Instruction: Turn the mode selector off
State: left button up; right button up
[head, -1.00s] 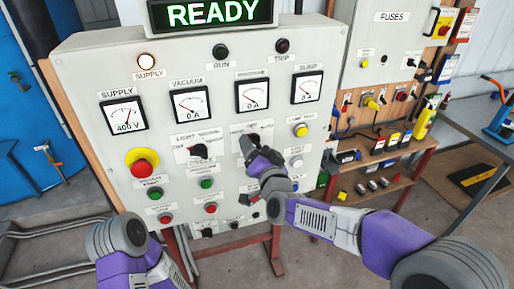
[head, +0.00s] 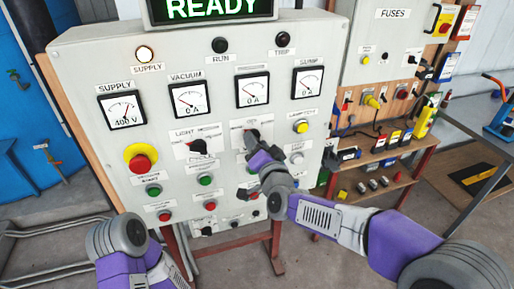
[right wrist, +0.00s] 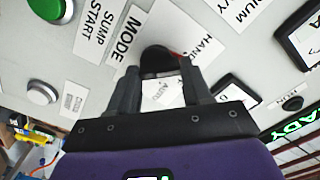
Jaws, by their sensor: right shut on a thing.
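The mode selector (right wrist: 157,62) is a black knob on the grey control panel, beside a MODE label in the right wrist view. A small red mark shows at its side toward the HAND label (right wrist: 207,40). An AUTO label (right wrist: 163,91) lies between my fingers; no OFF label is readable. My right gripper (right wrist: 160,75) is shut on the mode selector, one finger on each side. In the head view my right gripper (head: 253,141) is at the panel and hides most of the knob. My left arm shows at bottom left, its gripper out of view.
The panel (head: 75,75) also carries a light selector (head: 198,147) to the left, a red emergency button (head: 140,162), green and red push buttons, and a row of gauges above. A lit READY display (head: 208,8) is on top. A shelf with fuses and tools stands at right.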

jog(key=shift+d+m+b, duration=0.15)
jog(key=shift+m+b, duration=4)
jog(key=shift+m, duration=0.15)
jog(key=o, duration=1.1)
jog(key=shift+c, duration=0.2)
jog(key=v, duration=0.7)
jog(key=shift+s, duration=0.2)
